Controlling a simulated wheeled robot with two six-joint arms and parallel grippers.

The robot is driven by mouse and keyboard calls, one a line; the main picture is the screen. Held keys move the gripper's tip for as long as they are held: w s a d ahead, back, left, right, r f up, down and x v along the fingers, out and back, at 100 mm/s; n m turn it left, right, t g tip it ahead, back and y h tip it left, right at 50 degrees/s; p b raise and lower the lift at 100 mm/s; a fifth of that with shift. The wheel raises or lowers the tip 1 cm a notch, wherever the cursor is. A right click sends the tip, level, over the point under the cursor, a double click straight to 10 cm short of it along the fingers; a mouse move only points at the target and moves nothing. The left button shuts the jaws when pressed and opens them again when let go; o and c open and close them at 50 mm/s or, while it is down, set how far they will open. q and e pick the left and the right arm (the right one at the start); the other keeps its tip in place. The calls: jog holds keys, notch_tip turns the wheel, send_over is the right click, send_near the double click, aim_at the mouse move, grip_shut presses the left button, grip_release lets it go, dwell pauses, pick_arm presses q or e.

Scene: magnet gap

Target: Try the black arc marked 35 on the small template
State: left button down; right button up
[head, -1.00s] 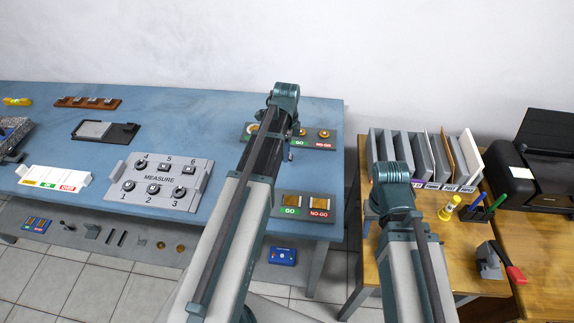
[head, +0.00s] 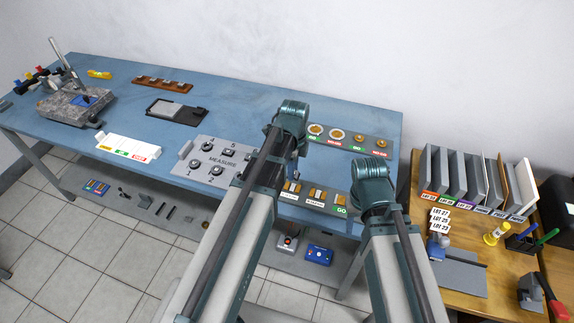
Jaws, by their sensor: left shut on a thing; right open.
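My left gripper (head: 293,170) shows only in part beyond my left arm, above the lower gauge board. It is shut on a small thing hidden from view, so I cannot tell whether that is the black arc. The lower gauge board (head: 327,210) holds several brown-faced blocks with small labels, one reading GO. The upper gauge board (head: 375,152) bears several round brass-coloured pieces. I cannot tell which piece is the small template, and no mark 35 is readable. My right gripper is hidden behind my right arm.
The grey MEASURE block (head: 187,150) with small dark pieces stands left of my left arm. A white labelled tray (head: 128,147) and a black tray (head: 177,112) lie further left. File holders (head: 455,165) stand on the wooden table. The blue table (head: 235,105) is clear behind the block.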

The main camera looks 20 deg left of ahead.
aim_at(293, 187)
pick_arm(q)
jog(key=shift+f, duration=0.1)
dwell(0.3)
jog(key=shift+f+b, duration=2.75)
jog(key=shift+b, duration=0.05)
jog(key=shift+f+b, duration=0.35)
jog(key=shift+b, duration=0.05)
jog(key=shift+c, duration=2.2)
grip_release()
jog(key=c, duration=0.5)
jog(key=shift+r, duration=0.1)
